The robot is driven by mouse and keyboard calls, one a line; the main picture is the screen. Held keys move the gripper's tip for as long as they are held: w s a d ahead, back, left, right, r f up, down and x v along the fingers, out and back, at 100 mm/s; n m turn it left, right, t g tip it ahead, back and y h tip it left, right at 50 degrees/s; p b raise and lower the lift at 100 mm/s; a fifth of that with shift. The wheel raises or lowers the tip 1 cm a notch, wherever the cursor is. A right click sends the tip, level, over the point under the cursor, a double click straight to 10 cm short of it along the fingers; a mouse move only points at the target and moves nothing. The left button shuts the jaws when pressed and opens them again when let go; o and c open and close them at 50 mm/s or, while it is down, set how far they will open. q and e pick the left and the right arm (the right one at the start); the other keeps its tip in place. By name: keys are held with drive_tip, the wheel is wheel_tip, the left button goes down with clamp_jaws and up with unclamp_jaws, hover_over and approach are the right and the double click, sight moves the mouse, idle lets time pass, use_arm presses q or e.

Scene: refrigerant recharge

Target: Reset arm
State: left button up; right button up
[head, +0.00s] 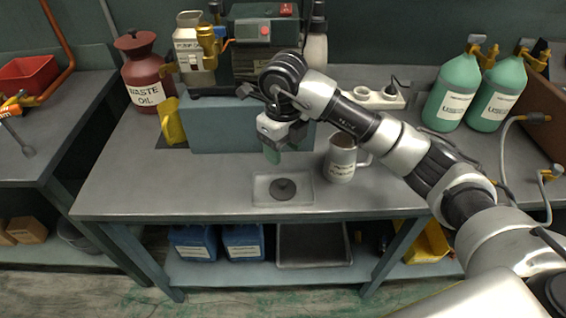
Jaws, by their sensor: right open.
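My right arm reaches in from the right over the workbench (130,195). My right gripper (272,152) points down near the front face of the blue-grey block (222,128), above and behind a small clear tray (262,198). The gripper is open; a green part shows at its tip, and I cannot tell whether it is a finger pad or a separate thing. A dark round piece (284,187) with a raised middle lies in the tray. A light mug (341,165) stands right of the gripper, apart from it. My left gripper is not in view.
A pump (265,35) stands behind my wrist. A red waste oil can (145,80) and a yellow object (172,122) are at left. Green bottles (455,95) (497,97) and a power strip (372,98) are at right. The bench's front left is clear.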

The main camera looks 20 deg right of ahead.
drive_tip(key=shift+r, duration=0.55)
